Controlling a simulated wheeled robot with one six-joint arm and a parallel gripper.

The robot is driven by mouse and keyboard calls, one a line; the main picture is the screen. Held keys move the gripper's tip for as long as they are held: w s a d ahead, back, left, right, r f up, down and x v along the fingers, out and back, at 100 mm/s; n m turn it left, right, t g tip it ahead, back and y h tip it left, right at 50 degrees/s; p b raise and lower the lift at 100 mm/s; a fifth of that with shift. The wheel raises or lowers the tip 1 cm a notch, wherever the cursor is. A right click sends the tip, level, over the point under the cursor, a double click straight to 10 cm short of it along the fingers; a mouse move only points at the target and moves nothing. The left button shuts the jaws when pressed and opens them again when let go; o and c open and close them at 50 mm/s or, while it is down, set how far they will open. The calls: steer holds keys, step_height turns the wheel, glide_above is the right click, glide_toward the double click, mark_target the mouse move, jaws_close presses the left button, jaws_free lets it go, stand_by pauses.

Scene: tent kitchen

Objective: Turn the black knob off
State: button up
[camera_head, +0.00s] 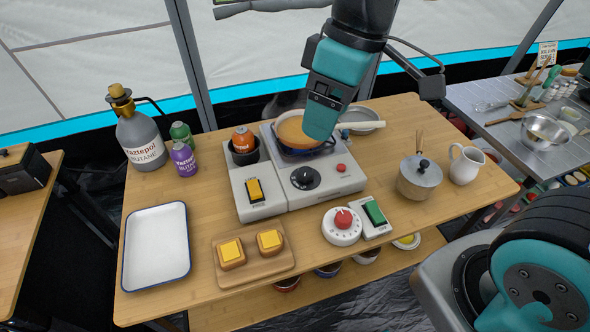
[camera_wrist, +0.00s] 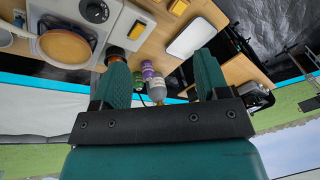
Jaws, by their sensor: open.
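The black knob (camera_head: 305,178) is a round dial on the front of the grey-white stove (camera_head: 330,182), left of a small red button. It also shows at the upper left of the wrist view (camera_wrist: 95,11), outside the space between my fingers. My gripper (camera_head: 321,125) is above the back of the stove, in front of the pan in the head view and apart from the knob. In the wrist view my gripper (camera_wrist: 160,60) has its two teal fingers wide apart, with nothing held between them. The knob's pointer direction is too small to tell.
A pan of orange-brown food (camera_head: 291,134) sits on the burner. A white timer with a red dial (camera_head: 342,226), a green-switch box (camera_head: 374,216) and a wooden board (camera_head: 253,268) stand in front. A metal pot (camera_head: 420,178) is right. Bare table lies between stove and pot.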

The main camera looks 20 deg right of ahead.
mark_target(305, 171)
steer(key=w+d+f+n+h+b, duration=0.1)
steer(key=w+d+f+n+b, duration=0.1)
steer(key=w+f, duration=0.5)
steer(key=w+d+f+n+h+b, duration=0.25)
steer(key=w+f, duration=0.25)
steer(key=w, duration=0.5)
steer(key=shift+g+y, duration=0.3)
steer(key=shift+y, duration=0.15)
steer(key=f, duration=0.5)
steer(key=s+f+p, duration=0.1)
steer(key=f, duration=0.5)
steer(key=a+f+p, duration=0.1)
steer(key=f, duration=0.4)
steer(key=shift+s+f, duration=0.2)
steer(key=shift+f, duration=0.15)
steer(key=c, duration=0.9)
